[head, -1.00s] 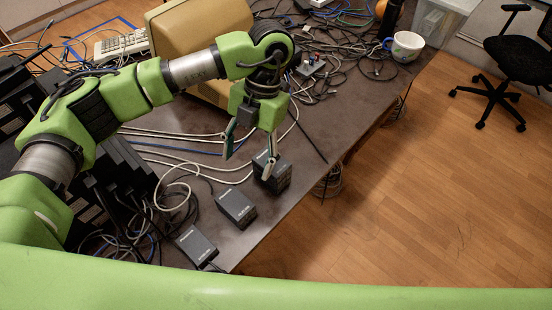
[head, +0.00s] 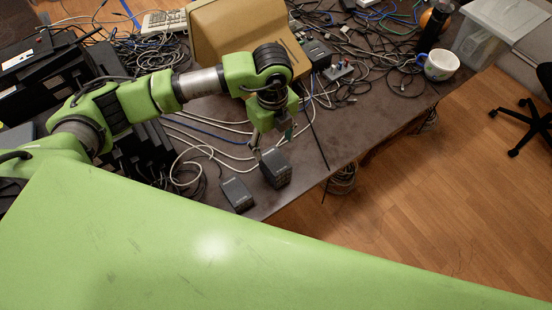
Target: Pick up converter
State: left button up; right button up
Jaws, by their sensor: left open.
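Two dark grey box-shaped devices, which may be converters, are on the brown desk (head: 330,110) near its front edge. The taller box (head: 276,169) is directly below my left gripper (head: 271,146). The flatter box (head: 238,194) lies to its left and nearer to me. My left gripper points down, open, with its fingers at the upper edge of the taller box. I cannot tell whether they touch it. My right gripper is out of view. A large green part of my own body covers the lower picture.
Loose cables (head: 195,150) lie left of the boxes. A beige monitor (head: 235,40) stands behind my left arm, with black devices (head: 50,70) at the left. A white mug (head: 439,65) is near the desk's right edge. Wooden floor (head: 440,190) and an office chair (head: 530,115) lie beyond.

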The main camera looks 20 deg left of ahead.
aim_at(275, 160)
pick_arm(q)
notch_tip(275, 160, down, 3)
jog(key=shift+r, duration=0.2)
jog(key=shift+f, duration=0.35)
jog(key=shift+d+f+p, duration=0.15)
jog(key=shift+f+p, duration=0.35)
jog(key=shift+p, duration=0.2)
notch_tip(275, 160, down, 4)
jog(key=shift+s+d+r+p, duration=0.1)
jog(key=shift+r+p, duration=0.1)
jog(key=shift+p, duration=0.55)
jog(key=shift+f, duration=0.4)
jog(key=shift+c, duration=0.3)
jog(key=c, duration=1.3)
